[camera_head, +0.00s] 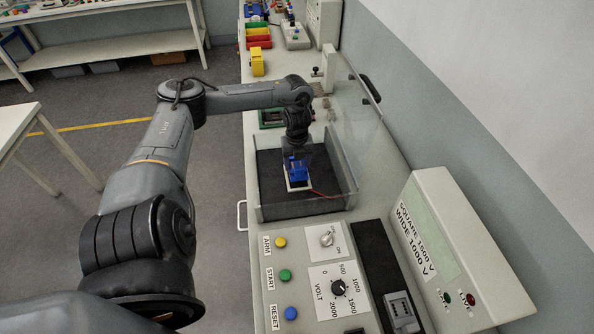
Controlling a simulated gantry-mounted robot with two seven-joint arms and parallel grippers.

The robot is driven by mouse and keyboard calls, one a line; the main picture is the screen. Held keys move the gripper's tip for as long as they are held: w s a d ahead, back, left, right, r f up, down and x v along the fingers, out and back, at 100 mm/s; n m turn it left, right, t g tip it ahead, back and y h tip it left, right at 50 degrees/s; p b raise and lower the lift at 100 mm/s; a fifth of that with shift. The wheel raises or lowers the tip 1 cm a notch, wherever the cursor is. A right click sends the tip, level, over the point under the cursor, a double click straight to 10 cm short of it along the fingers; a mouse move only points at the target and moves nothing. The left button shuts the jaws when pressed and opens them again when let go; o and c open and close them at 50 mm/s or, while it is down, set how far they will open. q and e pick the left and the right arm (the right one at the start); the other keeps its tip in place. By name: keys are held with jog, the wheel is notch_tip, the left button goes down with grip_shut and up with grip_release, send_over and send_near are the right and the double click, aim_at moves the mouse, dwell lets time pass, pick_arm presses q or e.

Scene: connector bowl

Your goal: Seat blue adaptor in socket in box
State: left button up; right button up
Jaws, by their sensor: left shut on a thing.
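The blue adaptor (297,176) is in the clear-walled box (335,207) on the bench, over a small white socket piece (298,187) with a red wire. My left gripper (296,158) points down from above and is shut on the adaptor. The gripper fingers are small and dark, partly merged with the adaptor. From this view I cannot tell whether the adaptor is fully down in the socket. The box has a dark floor and its clear lid (357,105) stands open. My right gripper is not in view.
A control panel (318,285) with coloured buttons and knobs lies in front of the box. A display unit (450,250) stands at the right by the wall. Yellow and red bins (258,42) and a circuit board (271,118) are behind the box.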

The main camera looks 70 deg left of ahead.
pick_arm(q)
jog(key=shift+f, duration=2)
jog(key=shift+f+b, duration=0.1)
jog(key=shift+b, duration=0.2)
jog(key=o, duration=1.2)
notch_tip(320, 180, up, 12)
jog(key=p, duration=0.1)
